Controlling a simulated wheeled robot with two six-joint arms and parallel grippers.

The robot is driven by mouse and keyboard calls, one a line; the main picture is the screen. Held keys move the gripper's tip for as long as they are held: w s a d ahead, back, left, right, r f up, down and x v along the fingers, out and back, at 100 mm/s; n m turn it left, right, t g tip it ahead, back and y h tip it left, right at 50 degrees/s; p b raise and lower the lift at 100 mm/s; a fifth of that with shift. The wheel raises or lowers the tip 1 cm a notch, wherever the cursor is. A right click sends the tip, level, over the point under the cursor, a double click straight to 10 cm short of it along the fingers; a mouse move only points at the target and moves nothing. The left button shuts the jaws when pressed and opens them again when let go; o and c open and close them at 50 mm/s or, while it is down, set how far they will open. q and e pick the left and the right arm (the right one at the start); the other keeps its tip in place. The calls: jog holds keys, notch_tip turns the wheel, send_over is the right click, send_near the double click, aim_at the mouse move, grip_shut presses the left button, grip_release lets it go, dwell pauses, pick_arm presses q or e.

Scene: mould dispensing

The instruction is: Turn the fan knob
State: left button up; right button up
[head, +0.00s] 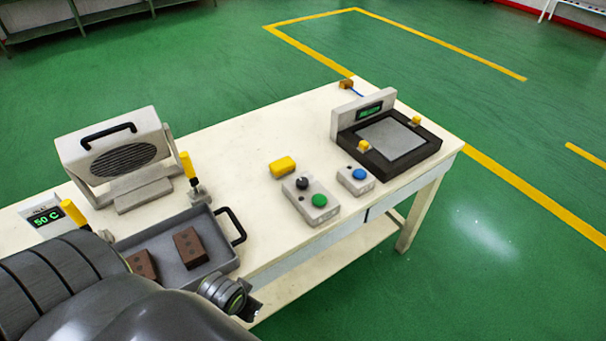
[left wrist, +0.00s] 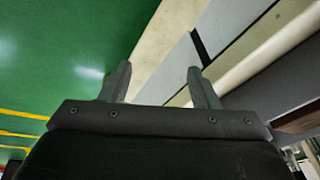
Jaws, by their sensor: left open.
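The fan (head: 120,160) is a pale box with a round dark grille and a black handle, at the left of the table. A black knob (head: 302,183) sits on a grey control box (head: 312,203) beside a green button, near the table's front edge. My left gripper (head: 248,306) is low in the head view, by the table's front edge, left of and nearer than the control box. In the left wrist view its two fingers (left wrist: 160,86) are apart with nothing between them. The knob does not show there. My right gripper is in neither view.
A grey tray (head: 222,262) with brown blocks lies left of the control box. A second box with a blue button (head: 357,175), a yellow block (head: 282,167) and a black-framed plate device (head: 425,148) stand nearby. The table's middle is clear.

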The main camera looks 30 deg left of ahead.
pick_arm(q)
notch_tip(320, 180, up, 8)
jog(key=p, duration=0.1)
jog(key=shift+n+g+h, duration=0.3)
jog(key=shift+n+g, duration=0.1)
jog(key=shift+g, duration=0.4)
jog(key=w, duration=0.6)
jog(key=w+a, duration=0.1)
jog(key=w, duration=0.6)
jog(key=w+a, duration=0.1)
jog(key=w, duration=0.6)
jog(key=shift+a+r, duration=0.1)
jog(key=shift+a, duration=0.1)
jog(key=w+a+r+n+g+h, duration=0.1)
jog(key=w+a+r+n+g, duration=0.2)
jog(key=w+r, duration=1.35)
jog(key=t, duration=0.1)
send_over(302, 181)
notch_tip(302, 181, down, 6)
notch_tip(302, 181, down, 11)
jog(key=shift+r, duration=0.1)
jog(key=shift+c, duration=0.3)
